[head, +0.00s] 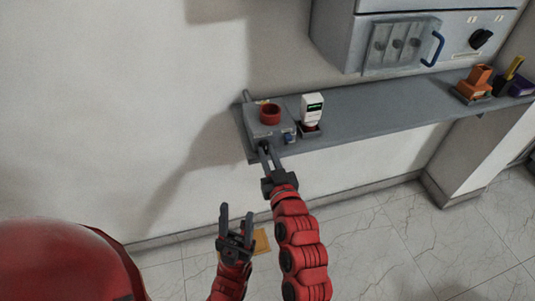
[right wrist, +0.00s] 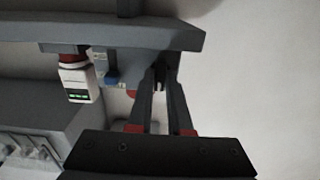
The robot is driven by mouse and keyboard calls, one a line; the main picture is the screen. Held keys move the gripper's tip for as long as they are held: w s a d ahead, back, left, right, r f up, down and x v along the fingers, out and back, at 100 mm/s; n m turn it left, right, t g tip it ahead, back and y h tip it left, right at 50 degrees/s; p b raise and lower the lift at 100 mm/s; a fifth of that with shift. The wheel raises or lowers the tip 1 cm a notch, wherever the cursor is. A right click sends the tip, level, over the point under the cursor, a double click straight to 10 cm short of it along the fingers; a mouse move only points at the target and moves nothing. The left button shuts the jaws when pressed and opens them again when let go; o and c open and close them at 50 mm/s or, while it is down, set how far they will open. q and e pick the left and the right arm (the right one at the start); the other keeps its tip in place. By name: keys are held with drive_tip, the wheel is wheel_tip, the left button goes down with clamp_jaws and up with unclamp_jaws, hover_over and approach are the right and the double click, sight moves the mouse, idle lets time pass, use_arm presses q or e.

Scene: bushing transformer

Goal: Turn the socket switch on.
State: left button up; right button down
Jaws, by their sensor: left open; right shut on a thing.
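A grey socket box (head: 255,130) with a red round socket (head: 270,114) on top sits at the left end of the grey shelf. My right gripper (head: 265,152) is at the box's front, shut on a small dark part that seems to be the socket switch. In the right wrist view, the gripper (right wrist: 160,84) has its fingertips around this dark part (right wrist: 160,66), which they largely hide. A blue part (right wrist: 112,76) on the same box face is beside the fingers, apart from them. My left gripper (head: 236,222) is open and empty, below the shelf.
A white device with a green display (head: 312,108) stands in a dark holder right of the box. A grey cabinet (head: 345,35) with a blue handle hangs above. Orange holders (head: 476,82) stand at the shelf's right. The shelf's middle (head: 390,103) is clear.

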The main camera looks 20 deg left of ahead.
drive_tip(key=shift+f, duration=0.1)
drive_tip(key=c, duration=1.1)
unclamp_jaws()
drive_tip(key=shift+s, duration=0.1)
drive_tip(key=p+v, duration=0.6)
drive_tip(key=v, duration=1.1)
drive_tip(key=shift+s+d, duration=0.1)
drive_tip(key=shift+d, duration=0.1)
